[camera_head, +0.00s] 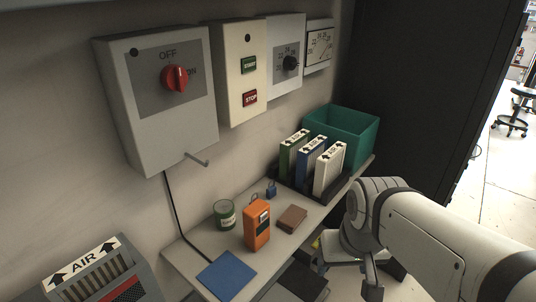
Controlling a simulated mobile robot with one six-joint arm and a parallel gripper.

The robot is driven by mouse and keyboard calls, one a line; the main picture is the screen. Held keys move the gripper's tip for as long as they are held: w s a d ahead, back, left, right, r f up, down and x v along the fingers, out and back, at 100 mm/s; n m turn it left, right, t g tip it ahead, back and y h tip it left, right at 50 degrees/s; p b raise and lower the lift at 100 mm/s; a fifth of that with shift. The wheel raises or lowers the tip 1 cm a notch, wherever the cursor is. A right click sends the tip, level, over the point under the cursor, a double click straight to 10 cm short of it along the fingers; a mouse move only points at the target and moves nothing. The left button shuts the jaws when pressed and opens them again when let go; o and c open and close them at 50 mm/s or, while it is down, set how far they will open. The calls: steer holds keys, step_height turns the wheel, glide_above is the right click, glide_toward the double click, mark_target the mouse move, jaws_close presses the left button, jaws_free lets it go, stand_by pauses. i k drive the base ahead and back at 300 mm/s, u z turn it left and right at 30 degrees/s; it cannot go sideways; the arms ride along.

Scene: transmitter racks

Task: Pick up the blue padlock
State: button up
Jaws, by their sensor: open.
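The small blue padlock (271,191) stands upright on the narrow shelf (186,259), close to the wall, with its shackle up. It is behind the orange handheld device (257,224) and left of the upright filter panels. My gripper (345,276) is at the lower right, in front of the shelf's edge and well apart from the padlock. Its jaws are open and point downward, with nothing seen between them.
A green tin (224,214), a brown block (291,219) and a blue mat (227,276) share the shelf. Green, blue and white panels (327,169) stand in a dark rack before a teal bin (350,128). A lever (197,159) juts from the grey switch box (160,100).

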mark_target(270, 192)
steer(key=u, duration=2.15)
steer(key=k, duration=1.3)
steer(key=z, duration=1.2)
steer(key=i, duration=1.6)
steer(key=z, duration=0.05)
